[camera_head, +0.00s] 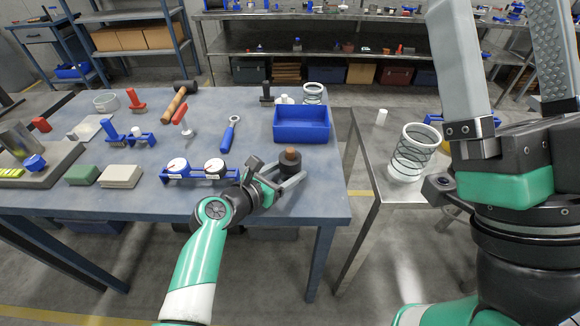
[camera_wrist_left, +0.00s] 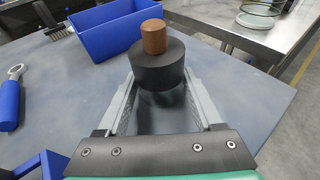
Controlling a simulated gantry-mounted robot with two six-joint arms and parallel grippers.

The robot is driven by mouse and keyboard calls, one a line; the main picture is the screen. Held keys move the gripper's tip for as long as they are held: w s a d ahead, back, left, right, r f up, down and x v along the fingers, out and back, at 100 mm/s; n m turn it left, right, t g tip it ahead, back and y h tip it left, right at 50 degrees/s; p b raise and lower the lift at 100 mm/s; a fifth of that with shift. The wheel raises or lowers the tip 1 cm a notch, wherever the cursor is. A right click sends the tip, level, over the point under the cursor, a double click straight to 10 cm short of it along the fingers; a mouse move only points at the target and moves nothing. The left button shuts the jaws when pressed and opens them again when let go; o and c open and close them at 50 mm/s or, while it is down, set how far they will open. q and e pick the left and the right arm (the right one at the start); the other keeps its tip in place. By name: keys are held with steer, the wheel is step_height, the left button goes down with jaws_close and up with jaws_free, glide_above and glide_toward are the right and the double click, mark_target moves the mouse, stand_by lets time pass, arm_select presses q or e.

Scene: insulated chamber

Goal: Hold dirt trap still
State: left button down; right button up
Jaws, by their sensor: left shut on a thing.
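The dirt trap looks to be the black cylinder (camera_wrist_left: 159,68) with a brown round top (camera_wrist_left: 154,37). It stands upright near the right front of the blue-grey table, and it shows in the head view too (camera_head: 290,166). My left gripper (camera_head: 286,180) has its two grey fingers on either side of the black body, and in the left wrist view the gripper (camera_wrist_left: 158,88) is shut on it. Whether its underside touches the table is hidden.
A blue bin (camera_head: 301,125) stands behind the cylinder. A blue rack with two gauges (camera_head: 199,171) is to its left, and a blue ring-ended wrench (camera_head: 230,133) lies beyond. A steel side table (camera_head: 372,165) holds a wire-wrapped cylinder (camera_head: 411,152). The table's right front corner is clear.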

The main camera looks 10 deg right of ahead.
steer(key=shift+f, duration=0.15)
stand_by(0.6)
steer(key=shift+c, duration=0.3)
steer(key=shift+w+f, duration=0.1)
steer(key=shift+c, duration=1.1)
steer(key=w+a+f+g, duration=0.1)
steer(key=w+f, duration=0.1)
steer(key=f, duration=0.2)
steer(key=w+f+g+h, duration=0.1)
steer(key=w+f, duration=0.2)
steer(key=f, duration=0.1)
steer(key=w+a+f+m+g, duration=0.1)
steer(key=w+f+g, duration=0.1)
steer(key=f, duration=0.3)
steer(key=shift+w+a+h, duration=0.3)
steer(key=shift+w+a, duration=0.05)
steer(key=shift+w, duration=0.1)
steer(key=shift+c, duration=1.3)
steer(key=g, duration=0.5)
glide_toward(292, 155)
steer(key=w, duration=0.8)
steer(key=shift+w+a+r, duration=0.15)
steer(key=shift+w+r, duration=0.05)
steer(key=shift+w, duration=0.15)
jaws_close()
